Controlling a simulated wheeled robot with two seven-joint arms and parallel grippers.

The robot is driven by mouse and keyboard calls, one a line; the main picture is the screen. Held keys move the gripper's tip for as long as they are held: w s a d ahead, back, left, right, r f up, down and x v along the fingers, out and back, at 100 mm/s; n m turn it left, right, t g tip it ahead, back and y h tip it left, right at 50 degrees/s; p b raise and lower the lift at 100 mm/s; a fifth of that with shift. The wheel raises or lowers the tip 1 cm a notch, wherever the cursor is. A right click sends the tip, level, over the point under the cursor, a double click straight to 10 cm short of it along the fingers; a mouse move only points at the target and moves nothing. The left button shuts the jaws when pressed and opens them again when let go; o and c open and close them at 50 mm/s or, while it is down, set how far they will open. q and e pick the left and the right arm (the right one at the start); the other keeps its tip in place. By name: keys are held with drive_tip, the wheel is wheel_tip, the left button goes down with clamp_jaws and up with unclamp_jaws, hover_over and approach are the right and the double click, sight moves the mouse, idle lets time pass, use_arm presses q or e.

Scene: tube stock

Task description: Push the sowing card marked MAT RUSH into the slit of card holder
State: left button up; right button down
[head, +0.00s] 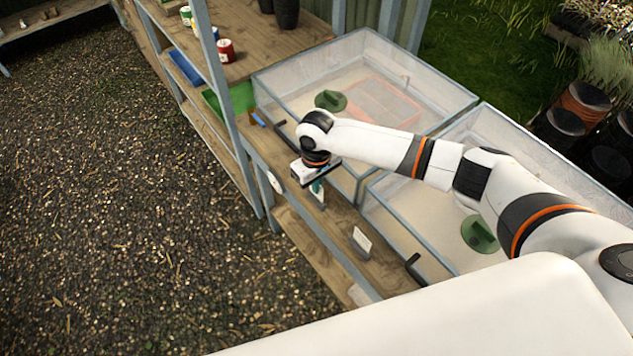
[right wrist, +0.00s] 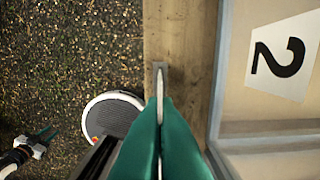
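My right gripper (head: 318,186) is over the wooden bench ledge in the head view. In the right wrist view its teal fingertips (right wrist: 161,110) are shut on a thin white card (right wrist: 161,82), seen edge-on. Under the card's far end is a narrow grey holder (right wrist: 160,66) on the ledge. The card lines up with it, but I cannot tell whether it is inside the slit. The card's writing is hidden from this angle. My left gripper (right wrist: 43,138) shows small at the lower left of the right wrist view, above the gravel; its finger opening is unclear.
Another white card (head: 361,240) stands on the ledge, nearer to me. Glass-sided frames (head: 365,78) with black handles and green pieces line the ledge's right side. A "2" label (right wrist: 281,58) is on one frame. Open gravel (head: 110,200) lies to the left.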

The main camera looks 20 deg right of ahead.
drive_tip(key=shift+f, duration=0.5)
drive_tip(key=c, duration=1.6)
unclamp_jaws()
drive_tip(key=shift+o, duration=0.3)
drive_tip(key=o, duration=1)
drive_tip(key=shift+c, duration=0.2)
drive_tip(key=shift+r, duration=0.1)
drive_tip(key=shift+r+p, duration=1.1)
drive_tip(key=shift+p, duration=0.2)
drive_tip(key=shift+r, duration=0.1)
